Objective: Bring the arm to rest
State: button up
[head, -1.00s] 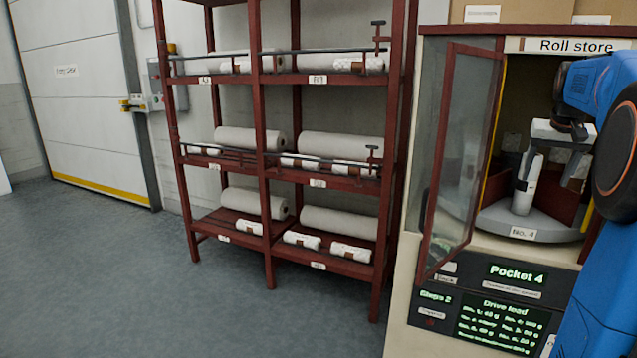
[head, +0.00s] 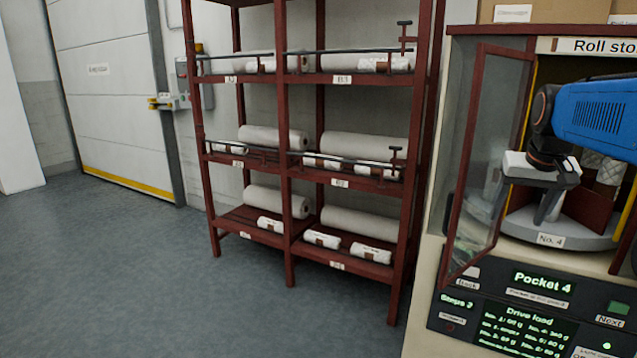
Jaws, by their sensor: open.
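My gripper (head: 530,200) is at the open front of the Roll store cabinet (head: 455,60), pointing down, with its white body and dark fingers in view. It is open, and I see nothing held in it. I cannot tell whether the fingers touch the roll. My blue arm reaches in from the right edge.
The cabinet's glass door (head: 480,165) stands open just left of my gripper. A panel (head: 530,310) reading Pocket 4 is below the shelf. A red rack (head: 290,150) with several white rolls stands to the left. The floor (head: 130,270) in front is clear.

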jog(key=s+a+f+n+y, duration=0.1)
jog(key=s+a+f+n, duration=0.3)
jog(key=s+a+f, duration=1.4)
jog(key=s, duration=0.3)
jog(key=shift+s+a+t+y, duration=0.15)
jog(key=shift+a+t+y, duration=0.15)
jog(key=shift+a+y, duration=0.1)
jog(key=shift+f, duration=0.1)
